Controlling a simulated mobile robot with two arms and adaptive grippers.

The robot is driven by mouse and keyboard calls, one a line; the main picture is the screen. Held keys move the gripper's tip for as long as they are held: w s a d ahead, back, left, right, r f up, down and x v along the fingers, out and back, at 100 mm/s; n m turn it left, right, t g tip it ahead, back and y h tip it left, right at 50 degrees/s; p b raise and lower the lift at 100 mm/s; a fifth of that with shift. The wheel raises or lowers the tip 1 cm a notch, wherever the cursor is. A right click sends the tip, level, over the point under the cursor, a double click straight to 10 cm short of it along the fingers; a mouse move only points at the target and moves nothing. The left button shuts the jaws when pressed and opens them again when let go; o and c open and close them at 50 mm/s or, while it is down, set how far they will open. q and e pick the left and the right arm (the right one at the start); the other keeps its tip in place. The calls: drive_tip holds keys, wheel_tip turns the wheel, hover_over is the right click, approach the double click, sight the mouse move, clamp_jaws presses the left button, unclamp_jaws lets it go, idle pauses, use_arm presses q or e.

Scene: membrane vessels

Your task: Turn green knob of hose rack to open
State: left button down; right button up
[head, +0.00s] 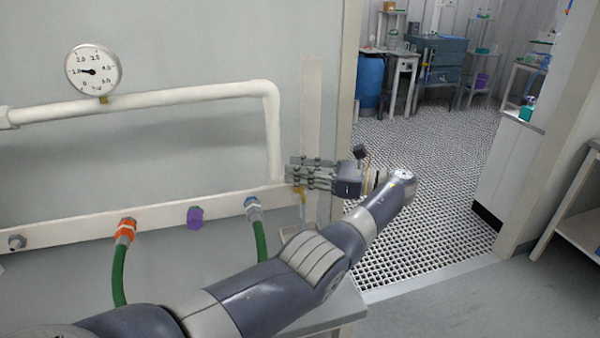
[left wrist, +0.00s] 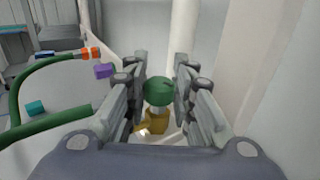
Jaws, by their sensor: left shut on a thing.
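The green knob (left wrist: 158,92) sits between the two fingers of my left gripper (left wrist: 166,85) in the left wrist view, with a brass fitting (left wrist: 155,122) beyond it. In the head view my left gripper (head: 297,172) is at the right end of the hose rack's white pipe (head: 190,94), and its fingers hide the knob there. A bit of brass (head: 302,200) shows just below the fingers. The left gripper is shut on the knob. My right gripper is in neither view.
Green hoses hang from an orange coupling (head: 125,230) and a grey-blue coupling (head: 253,207) on the rack, with a purple cap (head: 194,216) between them. A pressure gauge (head: 93,70) stands on the upper pipe. A doorway with a grated floor (head: 440,170) opens at right.

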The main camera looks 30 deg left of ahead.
use_arm(q)
drive_tip(key=shift+r, duration=0.1)
drive_tip(key=c, duration=1.3)
unclamp_jaws()
drive_tip(key=shift+a, duration=0.15)
drive_tip(key=shift+c, duration=0.2)
wheel_tip(320, 180, up, 10)
drive_tip(key=shift+f, duration=0.1)
